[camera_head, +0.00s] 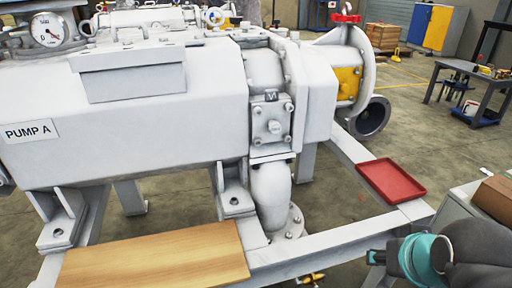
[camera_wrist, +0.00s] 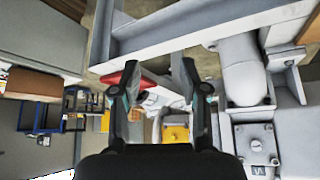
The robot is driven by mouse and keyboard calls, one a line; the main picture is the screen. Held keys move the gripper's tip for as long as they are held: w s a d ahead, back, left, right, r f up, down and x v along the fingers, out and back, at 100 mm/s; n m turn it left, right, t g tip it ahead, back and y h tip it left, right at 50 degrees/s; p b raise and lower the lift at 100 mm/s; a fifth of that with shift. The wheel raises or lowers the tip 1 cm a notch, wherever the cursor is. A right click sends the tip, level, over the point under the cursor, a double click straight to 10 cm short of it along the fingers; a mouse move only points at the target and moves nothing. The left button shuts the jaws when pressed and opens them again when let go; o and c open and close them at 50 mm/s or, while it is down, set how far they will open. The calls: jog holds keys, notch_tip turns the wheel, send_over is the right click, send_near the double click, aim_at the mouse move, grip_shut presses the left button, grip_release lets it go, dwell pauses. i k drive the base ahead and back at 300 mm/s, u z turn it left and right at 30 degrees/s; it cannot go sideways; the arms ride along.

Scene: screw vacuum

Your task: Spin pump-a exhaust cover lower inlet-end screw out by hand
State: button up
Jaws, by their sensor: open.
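Pump A (camera_head: 130,120) is a large pale grey machine with a "PUMP A" label. A small square cover plate (camera_head: 266,130) on its right part has a screw at each corner and a larger bolt in the middle; I take it as the exhaust cover. Its lower screws (camera_head: 257,141) look seated; I cannot tell which end is the inlet. The cover also shows upside down at the lower right of the wrist view (camera_wrist: 256,138). My gripper (camera_wrist: 161,70) is open and empty, with the cover off to its right, apart from it. In the head view the gripper's fingers cannot be made out.
A red tray (camera_head: 392,181) lies on the grey frame, right of the pump. A wooden board (camera_head: 155,258) lies on the frame at the front. An elbow pipe (camera_head: 271,190) runs down below the cover. A grey cabinet with a brown box (camera_head: 495,197) stands at the right.

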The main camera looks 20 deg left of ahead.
aim_at(257, 141)
jog(key=u, duration=2.4)
jog(key=k, duration=0.95)
jog(key=z, duration=1.8)
jog(key=i, duration=0.5)
jog(key=z, duration=0.05)
